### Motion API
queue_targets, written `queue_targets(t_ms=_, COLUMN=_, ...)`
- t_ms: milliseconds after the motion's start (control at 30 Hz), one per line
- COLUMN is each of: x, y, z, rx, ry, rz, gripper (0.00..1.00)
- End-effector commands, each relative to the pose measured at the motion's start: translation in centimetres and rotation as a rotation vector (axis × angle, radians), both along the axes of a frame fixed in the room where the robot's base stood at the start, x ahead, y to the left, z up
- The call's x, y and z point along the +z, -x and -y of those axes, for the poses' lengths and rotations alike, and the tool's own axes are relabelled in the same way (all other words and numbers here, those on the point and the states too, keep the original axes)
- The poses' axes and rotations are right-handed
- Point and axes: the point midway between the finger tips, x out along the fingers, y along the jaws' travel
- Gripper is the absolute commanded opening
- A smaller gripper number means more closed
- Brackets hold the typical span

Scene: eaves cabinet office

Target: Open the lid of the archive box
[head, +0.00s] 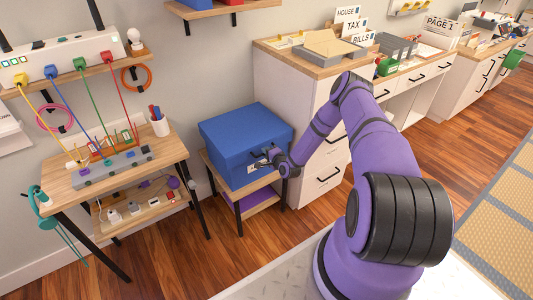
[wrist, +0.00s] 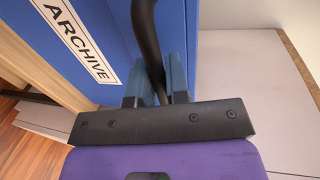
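The blue archive box (head: 228,168) stands on a low wooden stand, and its lid (head: 240,130) is down. In the wrist view, its blue front (wrist: 110,22) carries a white ARCHIVE label (wrist: 78,38). A black curved handle (wrist: 145,32) runs between the two fingers of my gripper (wrist: 160,82). The fingers sit close on both sides of the handle, and it fills the gap. In the head view, my gripper (head: 266,160) is at the front of the box, just below the lid's edge. The handle's lower part is hidden by the gripper.
A white drawer cabinet (head: 285,105) stands close to the right of the box. A wooden desk (head: 85,178) with cables and a power strip is on the left. A wall shelf (head: 210,9) hangs above the box. The wooden floor (head: 185,260) in front is clear.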

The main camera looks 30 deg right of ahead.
Motion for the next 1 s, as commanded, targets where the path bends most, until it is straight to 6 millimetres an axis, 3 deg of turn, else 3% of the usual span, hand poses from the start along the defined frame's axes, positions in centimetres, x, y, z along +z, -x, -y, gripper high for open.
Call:
queue_targets(t_ms=67, x=0.0, y=0.0, z=0.0, rx=0.000, ry=0.000, rz=0.000, gripper=0.00)
queue_targets(t_ms=333, x=0.2, y=0.0, z=0.0, rx=0.000, ry=0.000, rz=-0.003, gripper=0.00)
queue_targets(t_ms=533, x=1.6, y=-0.2, z=0.0, rx=0.000, ry=0.002, rz=-0.036, gripper=0.00)
queue_targets(t_ms=767, x=5.2, y=-1.0, z=0.1, rx=0.000, ry=0.006, rz=-0.130, gripper=0.00)
queue_targets(t_ms=1000, x=10.2, y=-2.7, z=0.0, rx=0.001, ry=0.014, rz=-0.272, gripper=0.00)
